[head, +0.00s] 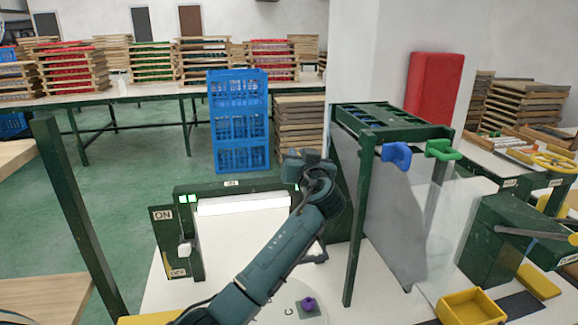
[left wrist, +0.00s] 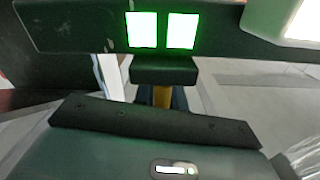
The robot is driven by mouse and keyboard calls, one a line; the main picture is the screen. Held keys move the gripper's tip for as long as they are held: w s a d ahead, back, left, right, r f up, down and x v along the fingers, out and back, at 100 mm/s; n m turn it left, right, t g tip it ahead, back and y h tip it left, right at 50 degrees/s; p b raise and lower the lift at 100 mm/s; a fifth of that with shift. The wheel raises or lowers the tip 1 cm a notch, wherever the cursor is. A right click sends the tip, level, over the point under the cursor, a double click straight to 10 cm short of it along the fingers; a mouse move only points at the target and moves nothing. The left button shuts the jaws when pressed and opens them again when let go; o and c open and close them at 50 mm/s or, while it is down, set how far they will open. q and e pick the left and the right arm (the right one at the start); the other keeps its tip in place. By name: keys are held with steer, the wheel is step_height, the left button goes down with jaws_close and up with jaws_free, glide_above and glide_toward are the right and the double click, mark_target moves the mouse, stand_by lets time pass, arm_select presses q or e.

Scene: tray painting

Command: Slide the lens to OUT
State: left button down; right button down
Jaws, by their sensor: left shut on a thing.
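A dark green frame with a white lamp bar (head: 243,204) stands on the white table, with lit green squares (head: 187,198) at its left end. I cannot clearly make out the lens itself. My left gripper (head: 312,175) is at the frame's right end, with its fingertips hidden. In the left wrist view, two lit green squares (left wrist: 161,30) sit above a small dark block (left wrist: 164,70). Below the block, the left gripper (left wrist: 163,98) is shut on a narrow yellow stem (left wrist: 162,95). My right gripper is not in view.
An ON/OFF panel (head: 162,220) stands left of the lamp. A green rack with clear sheets (head: 390,215) stands close on the right, with blue (head: 397,155) and green (head: 442,150) handles. A purple knob (head: 308,304) and yellow bin (head: 470,307) are in front.

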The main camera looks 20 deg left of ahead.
arm_select(q)
steer(key=shift+d+r, duration=0.1)
steer(key=c, duration=1.5)
jaws_free()
steer(key=shift+w+d, duration=0.1)
steer(key=b+v, duration=0.2)
steer(key=v, duration=1.1)
